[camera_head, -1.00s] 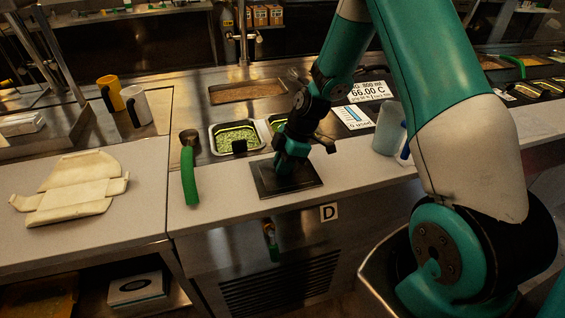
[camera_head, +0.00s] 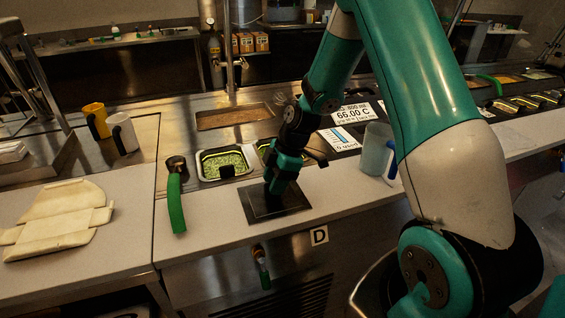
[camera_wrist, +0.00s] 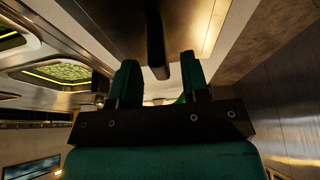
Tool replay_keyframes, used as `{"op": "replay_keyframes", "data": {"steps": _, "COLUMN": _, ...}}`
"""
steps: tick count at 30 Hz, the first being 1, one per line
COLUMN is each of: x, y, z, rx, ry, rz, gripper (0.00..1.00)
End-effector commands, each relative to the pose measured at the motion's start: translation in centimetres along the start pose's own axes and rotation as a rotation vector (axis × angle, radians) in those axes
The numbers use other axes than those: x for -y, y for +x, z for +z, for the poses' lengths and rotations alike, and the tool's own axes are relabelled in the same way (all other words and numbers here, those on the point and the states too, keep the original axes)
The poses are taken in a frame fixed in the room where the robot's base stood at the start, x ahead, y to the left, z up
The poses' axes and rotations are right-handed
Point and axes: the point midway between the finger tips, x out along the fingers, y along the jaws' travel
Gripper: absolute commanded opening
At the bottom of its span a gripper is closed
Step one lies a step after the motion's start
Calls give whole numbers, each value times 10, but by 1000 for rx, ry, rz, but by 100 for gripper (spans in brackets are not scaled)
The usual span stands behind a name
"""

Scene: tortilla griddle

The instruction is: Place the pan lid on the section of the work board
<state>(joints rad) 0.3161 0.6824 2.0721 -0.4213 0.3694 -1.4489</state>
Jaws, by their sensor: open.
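A dark square plate (camera_head: 294,203) lies flat on the pale counter above the label D. A thin lighter outline shows on it; I cannot clearly tell lid from work board there. My gripper (camera_head: 274,190) points down over the middle of this plate in the head view. In the wrist view my gripper (camera_wrist: 158,75) is open, its two green-and-black fingers apart. A dark handle (camera_wrist: 160,52) stands out from a brownish metal plate (camera_wrist: 110,25), which looks like the pan lid, and ends between the fingertips. I see no finger touching it. The gripper hides part of the plate in the head view.
Inset food trays (camera_head: 222,163) sit just behind the plate. A green-handled tool (camera_head: 176,203) lies to the left. A clear jug (camera_head: 376,150) stands to the right. Yellow (camera_head: 95,120) and white (camera_head: 122,134) mugs and flat dough-like pieces (camera_head: 62,217) are farther left.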

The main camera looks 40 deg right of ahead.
Motion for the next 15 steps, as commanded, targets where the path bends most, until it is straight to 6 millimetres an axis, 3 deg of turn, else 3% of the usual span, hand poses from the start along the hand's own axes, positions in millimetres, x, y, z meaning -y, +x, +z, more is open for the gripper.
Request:
{"op": "replay_keyframes", "data": {"steps": 9, "x": -1, "y": -68, "z": 1, "rx": 0, "ry": 0, "rz": 6, "gripper": 42}}
{"op": "replay_keyframes", "data": {"steps": 15, "x": 1, "y": -91, "z": -2, "rx": 0, "ry": 3, "rz": 1, "gripper": 42}}
